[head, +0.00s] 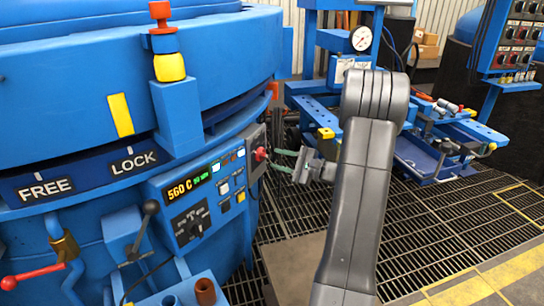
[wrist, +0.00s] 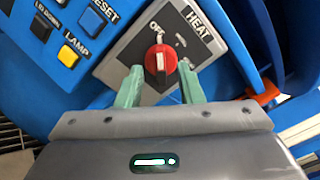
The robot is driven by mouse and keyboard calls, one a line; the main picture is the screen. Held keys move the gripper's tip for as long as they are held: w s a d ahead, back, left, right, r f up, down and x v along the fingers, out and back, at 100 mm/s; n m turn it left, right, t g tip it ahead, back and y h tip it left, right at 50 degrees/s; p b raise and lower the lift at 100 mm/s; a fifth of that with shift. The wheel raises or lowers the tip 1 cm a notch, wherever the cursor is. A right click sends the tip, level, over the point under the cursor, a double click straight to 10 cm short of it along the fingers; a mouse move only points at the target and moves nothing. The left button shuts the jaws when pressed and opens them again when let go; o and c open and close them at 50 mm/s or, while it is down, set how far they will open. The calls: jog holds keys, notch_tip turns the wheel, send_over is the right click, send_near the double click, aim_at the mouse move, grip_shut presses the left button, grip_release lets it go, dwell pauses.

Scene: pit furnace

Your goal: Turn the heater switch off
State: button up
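The heater switch is a red round knob (wrist: 161,60) with a white pointer bar, on a grey plate (wrist: 135,50) marked HEAT, with a partly readable OFF label above the knob. In the head view the red knob (head: 260,155) sticks out from the side of the blue control panel. My gripper (wrist: 160,72) is open, its two green fingers on the left and right of the knob's lower part. A small gap seems to show on each side. In the head view my gripper (head: 276,160) points left at the knob, its tips close to it. Nothing is held.
A yellow LAMP button (wrist: 68,56) and a RESET button (wrist: 92,20) lie left of the switch plate. An orange part (wrist: 262,92) is at the right. Grated floor lies below.

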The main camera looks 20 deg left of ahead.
aim_at(266, 156)
jog(key=s+d+p, duration=0.1)
jog(key=d, duration=0.9)
jog(key=shift+p, duration=0.4)
jog(key=a+b, duration=0.1)
jog(key=a, duration=0.3)
jog(key=w+a+b, duration=0.1)
jog(key=a, duration=0.4)
jog(key=a+b, duration=0.1)
jog(key=a, duration=0.4)
jog(key=shift+w, duration=0.2)
jog(key=shift+d, duration=0.1)
